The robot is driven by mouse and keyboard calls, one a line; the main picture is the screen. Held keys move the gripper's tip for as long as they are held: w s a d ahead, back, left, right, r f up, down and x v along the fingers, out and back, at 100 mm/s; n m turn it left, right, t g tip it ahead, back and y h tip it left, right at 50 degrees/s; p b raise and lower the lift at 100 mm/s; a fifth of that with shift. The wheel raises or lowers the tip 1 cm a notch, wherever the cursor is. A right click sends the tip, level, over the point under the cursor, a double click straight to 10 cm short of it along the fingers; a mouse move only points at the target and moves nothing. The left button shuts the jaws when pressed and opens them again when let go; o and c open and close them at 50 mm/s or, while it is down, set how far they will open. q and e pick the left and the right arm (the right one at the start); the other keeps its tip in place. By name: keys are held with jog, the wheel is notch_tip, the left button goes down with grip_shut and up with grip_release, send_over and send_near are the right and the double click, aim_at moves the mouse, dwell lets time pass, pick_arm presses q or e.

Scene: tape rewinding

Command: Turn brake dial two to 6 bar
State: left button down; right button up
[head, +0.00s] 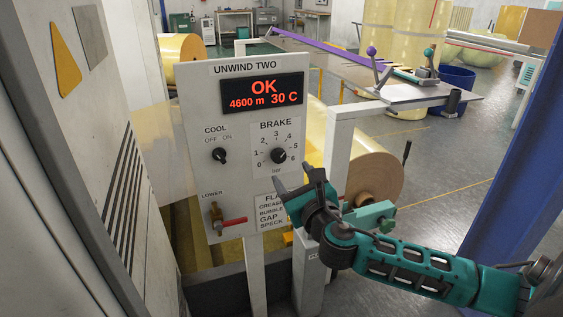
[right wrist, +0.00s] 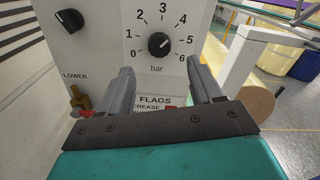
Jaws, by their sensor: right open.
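The UNWIND TWO panel (head: 197,118) stands upright at the centre left of the head view. Its brake dial (head: 278,155) is a round black knob with a scale from 0 to 6 bar; it also shows in the right wrist view (right wrist: 158,43). A small pale mark is on the knob; its exact reading is too small to tell. My right gripper (head: 292,173) is open and empty, just below and in front of the dial. In the right wrist view its fingers (right wrist: 160,68) point at the panel, with the dial beyond and between them. My left gripper is not in view.
The black COOL switch (head: 219,155) is left of the dial. The LOWER valve with a red handle (head: 232,221) is below it. A FLAGS label (head: 270,212) sits under the dial. A large film roll (head: 365,170) is behind, right of the panel.

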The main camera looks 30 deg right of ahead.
aim_at(280, 158)
jog(key=b+x, duration=0.1)
jog(key=x, duration=0.7)
jog(key=shift+a, duration=0.1)
jog(key=shift+c, duration=0.2)
jog(key=c, duration=1)
